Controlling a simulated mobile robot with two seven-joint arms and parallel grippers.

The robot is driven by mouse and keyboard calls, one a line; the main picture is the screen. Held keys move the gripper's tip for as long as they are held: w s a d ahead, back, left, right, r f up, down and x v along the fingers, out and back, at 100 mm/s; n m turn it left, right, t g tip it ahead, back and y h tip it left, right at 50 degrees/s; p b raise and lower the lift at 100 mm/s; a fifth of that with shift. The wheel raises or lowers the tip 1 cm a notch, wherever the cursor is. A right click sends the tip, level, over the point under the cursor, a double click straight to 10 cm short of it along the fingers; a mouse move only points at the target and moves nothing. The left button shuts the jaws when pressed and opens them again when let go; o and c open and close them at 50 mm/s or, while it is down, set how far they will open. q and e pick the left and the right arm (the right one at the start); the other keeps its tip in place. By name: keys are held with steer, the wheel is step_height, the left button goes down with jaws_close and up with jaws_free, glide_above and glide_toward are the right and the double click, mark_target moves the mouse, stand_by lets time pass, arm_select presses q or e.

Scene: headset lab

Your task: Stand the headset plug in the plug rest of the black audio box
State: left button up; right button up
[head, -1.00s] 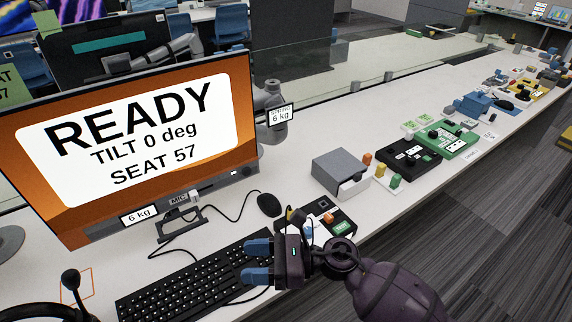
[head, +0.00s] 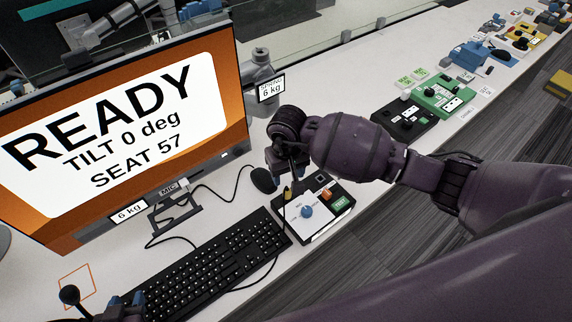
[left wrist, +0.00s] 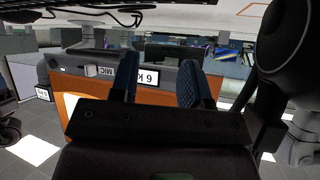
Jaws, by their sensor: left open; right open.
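The black audio box (head: 318,226) lies right of the keyboard, with a blue knob, an orange button and a green label on top. A small yellowish piece (head: 287,193) shows at its left edge; I cannot tell if it is the plug. The plug rest is not clearly visible. My right gripper (head: 285,167) is open, pointing down over the box's far left part, and its fingers are partly hidden. The headset's microphone (head: 69,294) shows at the lower left. My left gripper (head: 128,304) is beside it, open; the left wrist view shows its blue fingers (left wrist: 158,82) apart and empty.
The keyboard (head: 205,270) fills the front, with a dark cable along its right side. A mouse (head: 263,181) lies behind the box. The large monitor (head: 120,120) stands at the left. Several devices (head: 440,95) line the table at the right. My right arm hides the middle.

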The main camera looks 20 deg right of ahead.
mark_target(287, 189)
arm_select(q)
steer(key=shift+w+d+r, duration=0.1)
steer(key=shift+w+r, duration=0.2)
steer(key=shift+r, duration=0.1)
arm_select(e)
step_height(287, 189, down, 9)
steer(key=shift+r, duration=0.1)
steer(key=c, duration=0.9)
steer(key=shift+c, duration=0.5)
arm_select(q)
steer(key=shift+s, duration=0.15)
arm_select(e)
steer(key=shift+r+p, duration=1.5)
steer(key=shift+r, duration=0.7)
arm_select(q)
steer(key=shift+r+p, duration=0.4)
steer(key=shift+r, duration=1.25)
arm_select(e)
steer(key=shift+r, duration=1)
